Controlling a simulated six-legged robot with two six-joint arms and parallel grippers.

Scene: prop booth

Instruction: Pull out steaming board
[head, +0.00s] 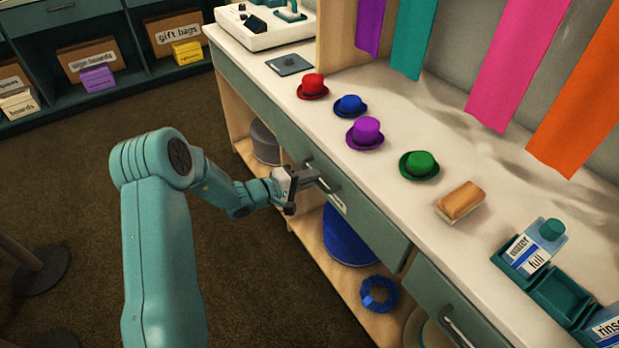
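A green pull-out front (365,217) with a bar handle (329,183) and a small pale label is set under the white counter's edge. I take it to be the steaming board's front; the label is too small to read. It looks flush with the counter. My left gripper (310,180) is at the left end of this handle, touching it or very close. Whether its fingers are closed around the bar cannot be made out. My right gripper is not in view.
Red, blue, purple and green hats (420,165) and a wood-backed brush (461,201) stand on the counter (400,210). A bottle (535,248) sits in a green caddy (562,292).

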